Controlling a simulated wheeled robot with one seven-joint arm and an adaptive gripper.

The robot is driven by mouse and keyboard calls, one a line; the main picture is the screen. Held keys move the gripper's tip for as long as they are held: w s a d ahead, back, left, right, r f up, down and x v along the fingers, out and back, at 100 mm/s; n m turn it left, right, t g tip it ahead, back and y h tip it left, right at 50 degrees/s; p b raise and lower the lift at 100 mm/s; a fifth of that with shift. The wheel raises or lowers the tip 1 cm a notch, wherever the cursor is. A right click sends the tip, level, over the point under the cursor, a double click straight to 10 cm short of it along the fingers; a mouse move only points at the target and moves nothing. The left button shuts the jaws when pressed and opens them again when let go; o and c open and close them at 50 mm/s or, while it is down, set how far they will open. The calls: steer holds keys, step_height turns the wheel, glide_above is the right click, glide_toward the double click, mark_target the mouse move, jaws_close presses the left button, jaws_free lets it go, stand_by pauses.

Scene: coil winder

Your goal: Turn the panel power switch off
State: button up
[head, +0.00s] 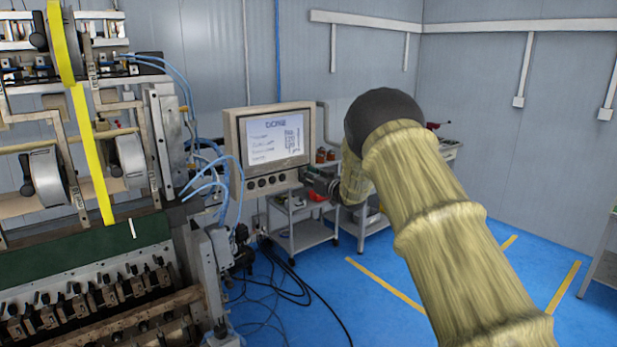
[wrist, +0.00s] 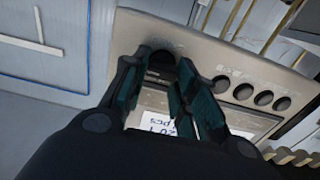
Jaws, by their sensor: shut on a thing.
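The control panel (head: 236,133) is a beige box with a lit screen, and a row of round black knobs (head: 262,182) runs along its lower edge. In the wrist view the panel face (wrist: 205,58) fills the middle. The panel power switch (wrist: 161,66) appears to be the larger dark knob at the end of that row. My gripper (wrist: 164,60) has one finger on each side of this knob and is shut on it. In the head view my gripper (head: 308,176) is at the panel's lower right corner and hides the switch. The switch's marking cannot be read.
The coil winder (head: 160,140) with blue hoses stands left of the panel. A grey cart (head: 305,236) stands behind and below it. Black cables (head: 275,300) lie on the blue floor. In the wrist view, other knobs (wrist: 243,91) sit close beside my right finger.

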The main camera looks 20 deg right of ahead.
steer(key=shift+f+b, duration=0.2)
steer(key=shift+b, duration=0.35)
steer(key=n+b, duration=0.3)
steer(key=b, duration=0.1)
steer(key=n+b, duration=0.3)
steer(key=b, duration=0.1)
steer(key=n+b, duration=0.2)
steer(key=b, duration=0.3)
steer(key=shift+a+f+n, duration=0.2)
steer(key=shift+f+n, duration=0.1)
steer(key=shift+n, duration=0.1)
steer(key=n+b, duration=0.5)
steer(key=b, duration=0.1)
steer(key=shift+b, duration=0.4)
steer(key=shift+c, duration=0.2)
steer(key=shift+o, duration=0.2)
steer(key=n+b, duration=0.3)
steer(key=shift+r, duration=0.15)
steer(key=shift+r+n+b, duration=0.1)
steer(key=shift+n+b, duration=0.3)
steer(key=shift+r, duration=0.1)
steer(key=o, duration=1)
